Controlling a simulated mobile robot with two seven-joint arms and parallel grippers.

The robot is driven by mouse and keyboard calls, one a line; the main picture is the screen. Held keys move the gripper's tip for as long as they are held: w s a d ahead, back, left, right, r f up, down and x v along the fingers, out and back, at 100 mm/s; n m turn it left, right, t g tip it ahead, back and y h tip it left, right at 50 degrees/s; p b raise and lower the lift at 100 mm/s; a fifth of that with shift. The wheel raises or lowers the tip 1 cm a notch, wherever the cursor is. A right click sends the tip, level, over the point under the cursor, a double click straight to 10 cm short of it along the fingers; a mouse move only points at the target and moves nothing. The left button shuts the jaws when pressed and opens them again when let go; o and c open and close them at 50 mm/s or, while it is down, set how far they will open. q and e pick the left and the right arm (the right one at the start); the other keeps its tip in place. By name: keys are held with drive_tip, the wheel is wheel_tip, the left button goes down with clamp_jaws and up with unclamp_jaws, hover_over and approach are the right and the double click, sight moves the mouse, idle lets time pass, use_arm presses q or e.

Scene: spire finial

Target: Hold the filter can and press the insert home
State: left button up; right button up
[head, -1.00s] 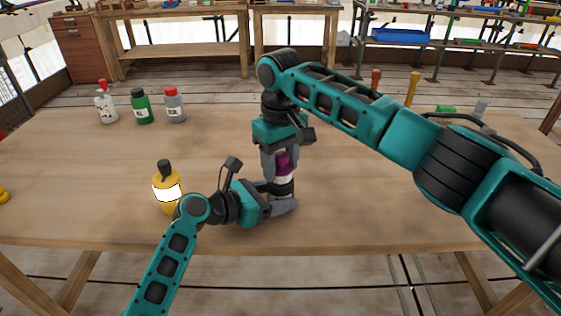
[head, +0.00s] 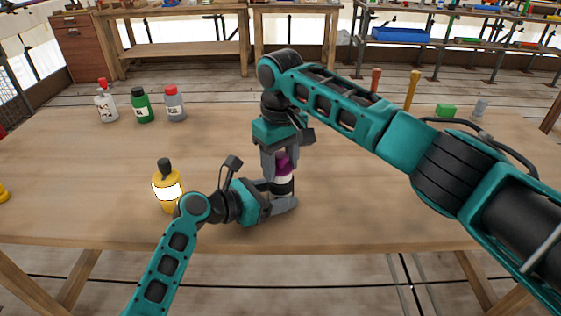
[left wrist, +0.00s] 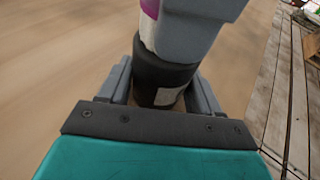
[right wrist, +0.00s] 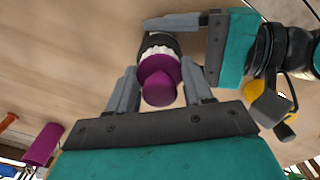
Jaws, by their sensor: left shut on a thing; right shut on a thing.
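The filter can (left wrist: 160,82) is a black cylinder with a pale label, standing upright on the table. My left gripper (head: 282,193) is shut around it from the side, low over the tabletop. The insert (right wrist: 158,68) has a purple knobbed top and a white ribbed band. My right gripper (head: 281,162) is shut on its purple part from above. In the right wrist view, the white band shows between the purple top and the can's black rim. The insert is in line above the can, but how deep it sits is hidden by the fingers.
A yellow bottle (head: 167,190) stands left of my left gripper. White (head: 106,105), green (head: 143,106) and grey (head: 175,106) bottles stand at the back left. A purple cylinder (right wrist: 42,145) and a green block (head: 447,111) are elsewhere on the table (head: 90,165).

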drive_tip(key=o, duration=1.5)
drive_tip(key=shift+o, duration=0.2)
drive_tip(key=shift+r, duration=0.15)
drive_tip(key=shift+r, duration=3.35)
clamp_jaws()
drive_tip(key=shift+f, duration=0.15)
